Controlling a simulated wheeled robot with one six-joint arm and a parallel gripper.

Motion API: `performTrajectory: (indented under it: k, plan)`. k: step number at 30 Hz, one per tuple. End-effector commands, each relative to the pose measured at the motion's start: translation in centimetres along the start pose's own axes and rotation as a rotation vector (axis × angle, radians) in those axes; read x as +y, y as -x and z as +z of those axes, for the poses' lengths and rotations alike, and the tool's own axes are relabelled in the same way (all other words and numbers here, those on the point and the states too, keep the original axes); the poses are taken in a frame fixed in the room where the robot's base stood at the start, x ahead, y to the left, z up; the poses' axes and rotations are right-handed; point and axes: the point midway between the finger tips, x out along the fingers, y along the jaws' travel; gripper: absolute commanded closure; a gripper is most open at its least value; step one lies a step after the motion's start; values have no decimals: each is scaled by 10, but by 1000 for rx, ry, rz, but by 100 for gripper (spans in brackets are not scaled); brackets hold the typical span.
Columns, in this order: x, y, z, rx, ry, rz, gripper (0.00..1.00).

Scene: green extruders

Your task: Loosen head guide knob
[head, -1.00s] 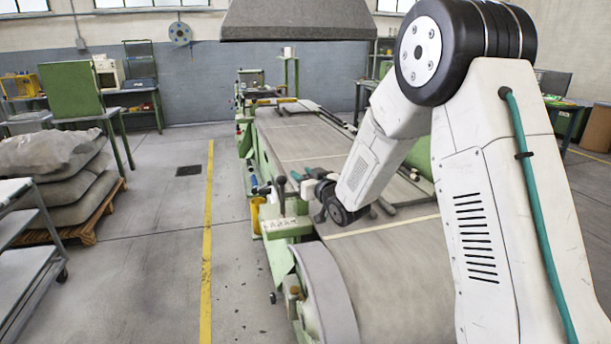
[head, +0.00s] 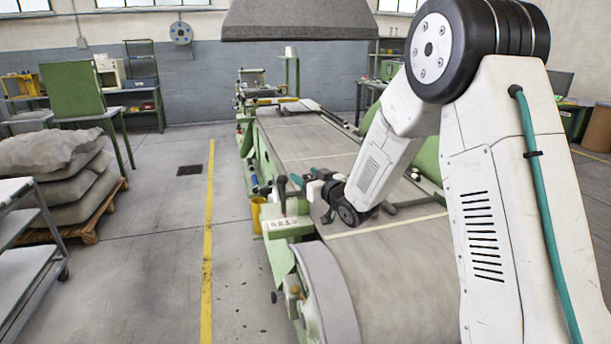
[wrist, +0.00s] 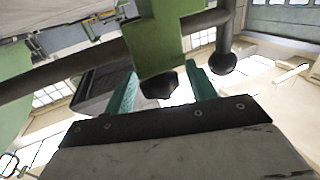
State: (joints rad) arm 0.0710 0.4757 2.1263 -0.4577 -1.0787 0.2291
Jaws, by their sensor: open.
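A black lobed knob (wrist: 160,83) sits below a green block (wrist: 152,38) in the wrist view. My gripper (wrist: 161,72) is open, with one teal finger on each side of the knob. Gaps show between the fingers and the knob, and I cannot see firm contact. In the head view my gripper (head: 299,179) is small, at the left side of the belt machine, near a dark ball-ended lever (head: 282,183). The knob itself cannot be made out in the head view.
A dark bar (wrist: 60,76) crosses behind the green block, and a ball-ended rod (wrist: 223,60) stands close right of the fingers. The belt (head: 390,262) lies under my arm. The floor left of the machine is clear up to the sacks (head: 60,180) and cart (head: 22,250).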

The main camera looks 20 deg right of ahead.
Motion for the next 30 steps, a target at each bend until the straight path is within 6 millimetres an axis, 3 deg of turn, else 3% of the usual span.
performTrajectory:
  k: [6, 12, 30]
  plan:
    - [1, 39, 0, -2, 0, 2, 44]
    - [0, 62, 0, -2, 0, 1, 44]
    - [1, 67, -4, -23, 8, 14, 44]
